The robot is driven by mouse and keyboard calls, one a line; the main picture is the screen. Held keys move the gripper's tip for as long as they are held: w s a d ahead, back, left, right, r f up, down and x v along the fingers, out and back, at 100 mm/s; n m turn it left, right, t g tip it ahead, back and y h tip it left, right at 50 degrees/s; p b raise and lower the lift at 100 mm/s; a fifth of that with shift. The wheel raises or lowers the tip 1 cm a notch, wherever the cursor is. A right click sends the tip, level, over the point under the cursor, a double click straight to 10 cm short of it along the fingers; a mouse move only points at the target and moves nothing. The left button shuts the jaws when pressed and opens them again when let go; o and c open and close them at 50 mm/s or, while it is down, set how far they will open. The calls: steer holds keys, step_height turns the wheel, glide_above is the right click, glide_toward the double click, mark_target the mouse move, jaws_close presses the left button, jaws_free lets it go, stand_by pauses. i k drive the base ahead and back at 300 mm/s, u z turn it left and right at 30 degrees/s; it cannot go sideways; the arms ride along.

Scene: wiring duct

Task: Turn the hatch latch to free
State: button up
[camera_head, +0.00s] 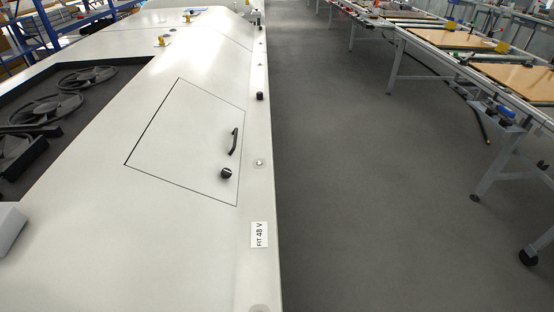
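The hatch (185,140) is a panel outlined in black on the sloped side of the large white housing (120,240). It lies flush with the surface around it. A black bar handle (234,141) stands near its right edge. The latch (226,173) is a small round black knob below the handle, near the hatch's lower right corner. A light mark shows on the knob, but it is too small to read its turn position. My gripper is not in view.
A label reading "FIT 48 V" (259,235) is below the hatch. An open recess with several black fans (85,77) lies at left. Grey floor (350,170) is clear between the housing and the row of work tables (440,38) at right.

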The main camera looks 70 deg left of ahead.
mark_target(226, 173)
steer(key=i, duration=1.95)
steer(key=u, duration=3.85)
steer(key=i, duration=0.45)
steer(key=z, duration=0.05)
